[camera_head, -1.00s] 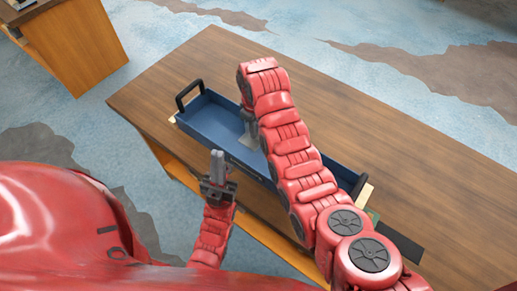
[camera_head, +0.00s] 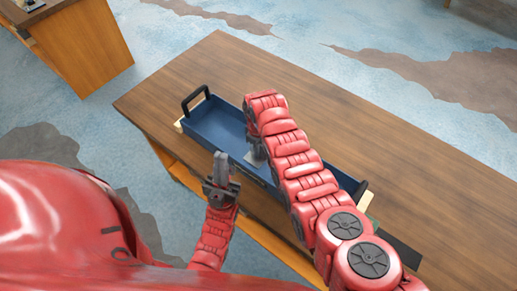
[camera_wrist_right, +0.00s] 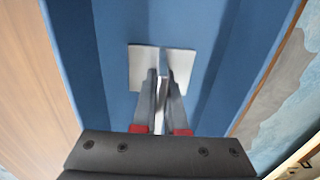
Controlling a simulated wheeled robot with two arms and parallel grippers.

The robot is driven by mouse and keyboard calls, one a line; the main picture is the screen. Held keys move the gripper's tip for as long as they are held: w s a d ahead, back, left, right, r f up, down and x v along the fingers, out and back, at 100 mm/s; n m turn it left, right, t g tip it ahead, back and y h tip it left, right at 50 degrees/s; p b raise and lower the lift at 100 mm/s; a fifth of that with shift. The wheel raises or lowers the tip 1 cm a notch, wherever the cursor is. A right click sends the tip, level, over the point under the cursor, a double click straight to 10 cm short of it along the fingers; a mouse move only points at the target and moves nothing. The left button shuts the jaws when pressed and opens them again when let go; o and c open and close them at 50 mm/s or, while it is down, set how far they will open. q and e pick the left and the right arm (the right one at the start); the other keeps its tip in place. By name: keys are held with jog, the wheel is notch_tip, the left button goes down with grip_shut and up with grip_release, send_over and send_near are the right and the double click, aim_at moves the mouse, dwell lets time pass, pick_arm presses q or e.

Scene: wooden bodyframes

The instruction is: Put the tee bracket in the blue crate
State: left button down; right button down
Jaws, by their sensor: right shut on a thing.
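The tee bracket (camera_wrist_right: 145,67) shows in the right wrist view as a pale grey flat plate with a thin stem between my fingers. My right gripper (camera_wrist_right: 163,88) is shut on its stem, over the blue inside of the crate (camera_wrist_right: 150,22). In the head view the bracket (camera_head: 254,160) is partly hidden by my right arm, low in or just above the blue crate (camera_head: 212,123). I cannot tell whether it touches the crate floor. My left gripper (camera_head: 221,160) stands in front of the crate, empty, its fingers together.
The long crate has black handles at its ends and lies along the near edge of a brown wooden table (camera_head: 330,120). The table behind it is clear. A dark flat thing (camera_head: 400,250) lies near the table's front edge. Another wooden table (camera_head: 75,45) stands at upper left.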

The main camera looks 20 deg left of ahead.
jog(key=c, duration=1.4)
grip_release()
jog(key=shift+f, duration=0.15)
jog(key=o, duration=0.4)
jog(key=shift+o, duration=0.2)
